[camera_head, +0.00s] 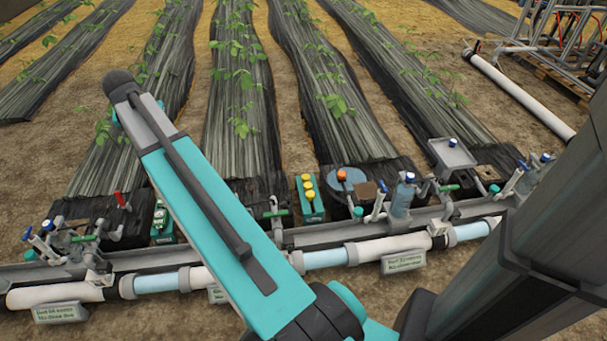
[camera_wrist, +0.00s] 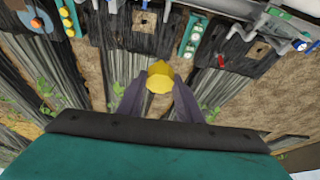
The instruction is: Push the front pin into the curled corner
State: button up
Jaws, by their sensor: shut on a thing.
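My gripper (camera_wrist: 158,90) shows in the wrist view, its two dark fingers closed on a pin with a yellow head (camera_wrist: 160,76). The pin's shaft is hidden below the head. The gripper is above the ground at the end of a strip of black film (camera_wrist: 128,50). A teal holder with several yellow-headed pins (camera_wrist: 67,18) stands on the left; it also shows in the head view (camera_head: 309,190). I cannot pick out a curled corner with certainty.
In the head view a pipe line (camera_head: 325,259) with valves runs across the front. A blue disc with an orange knob (camera_head: 343,178) and a blue-capped bottle (camera_head: 403,196) stand along it.

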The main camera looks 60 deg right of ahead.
jog(key=s+d+f+m+g+b, duration=0.1)
jog(key=s+d+f+m, duration=0.25)
jog(key=d+f, duration=0.55)
jog(key=s+d+f+m+g+h+b, duration=0.1)
jog(key=s+d+f+m+g+b, duration=0.25)
jog(key=d, duration=0.85)
jog(key=s+d+f+m+t+p, duration=0.1)
jog(key=s+d+f+m, duration=0.2)
jog(key=s+d+f, duration=0.6)
jog(key=s+d+f+m+g+b, duration=0.1)
jog(key=s+d+f+m, duration=0.3)
jog(key=s+d+f, duration=0.5)
jog(key=s+d+f+m+g+y+b, duration=0.1)
jog(key=s+d+f+m, duration=0.3)
jog(key=s+d+f, duration=0.6)
jog(key=s+d+g+b, duration=0.1)
jog(key=s, duration=0.3)
jog(key=shift+s+d+f+m+y+b, duration=0.15)
jog(key=shift+s+d+m+y+b, duration=0.15)
jog(key=shift+m+b, duration=0.1)
jog(key=shift+w+f, duration=0.1)
jog(key=shift+f, duration=0.05)
jog(key=shift+f+b, duration=2.35)
jog(key=shift+f, duration=2.6)
jog(key=shift+f, duration=0.55)
jog(key=o, duration=1.1)
